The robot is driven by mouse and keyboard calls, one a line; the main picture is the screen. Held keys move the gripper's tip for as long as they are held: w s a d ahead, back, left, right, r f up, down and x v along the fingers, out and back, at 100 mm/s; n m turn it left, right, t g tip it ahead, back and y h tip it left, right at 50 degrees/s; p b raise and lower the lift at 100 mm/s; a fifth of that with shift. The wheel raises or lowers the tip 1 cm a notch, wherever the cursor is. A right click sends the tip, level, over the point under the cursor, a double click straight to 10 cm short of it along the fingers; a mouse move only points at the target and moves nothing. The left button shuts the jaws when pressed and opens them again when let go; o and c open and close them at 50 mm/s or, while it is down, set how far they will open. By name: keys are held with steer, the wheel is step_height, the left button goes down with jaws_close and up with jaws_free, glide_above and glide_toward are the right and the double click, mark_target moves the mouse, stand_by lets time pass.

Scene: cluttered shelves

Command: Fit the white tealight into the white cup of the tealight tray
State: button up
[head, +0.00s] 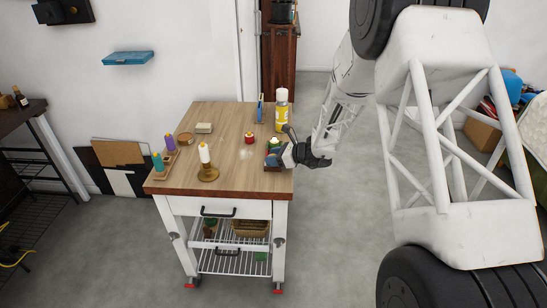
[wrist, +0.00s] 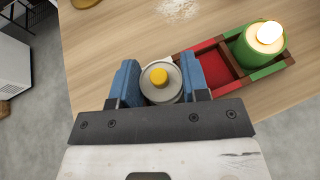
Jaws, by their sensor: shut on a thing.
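My gripper (wrist: 160,82) is shut on the white tealight (wrist: 174,92), a pale round piece with a yellow centre, seen from above between the blue fingers. The tealight tray (wrist: 206,48) lies just beyond the fingers, to the upper right. Its red cup (wrist: 208,68) is empty. A green tealight (wrist: 248,50) with a glowing top sits in its green cup. The near end of the tray, with the white cup, is mostly hidden behind the tealight and fingers; I cannot tell whether the tealight touches it. In the head view my gripper (head: 286,156) is at the table's right edge, by the tray.
A red tealight (head: 249,138) stands loose on the wooden table (head: 225,140). A yellow can (head: 281,118) and a blue item (head: 260,108) stand behind. A candle on a brass holder (head: 207,174) is at the front. Purple and teal candles stand left. Pale powder lies mid-table.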

steer(key=shift+f, duration=0.3)
steer(key=o, duration=0.9)
steer(key=shift+r, duration=0.15)
steer(key=shift+s+d+r, duration=0.15)
steer(key=shift+d+r, duration=0.15)
steer(key=shift+d, duration=0.3)
steer(key=v, duration=1)
steer(key=shift+d+r, duration=0.25)
steer(key=shift+r, duration=0.05)
steer(key=shift+s, duration=0.1)
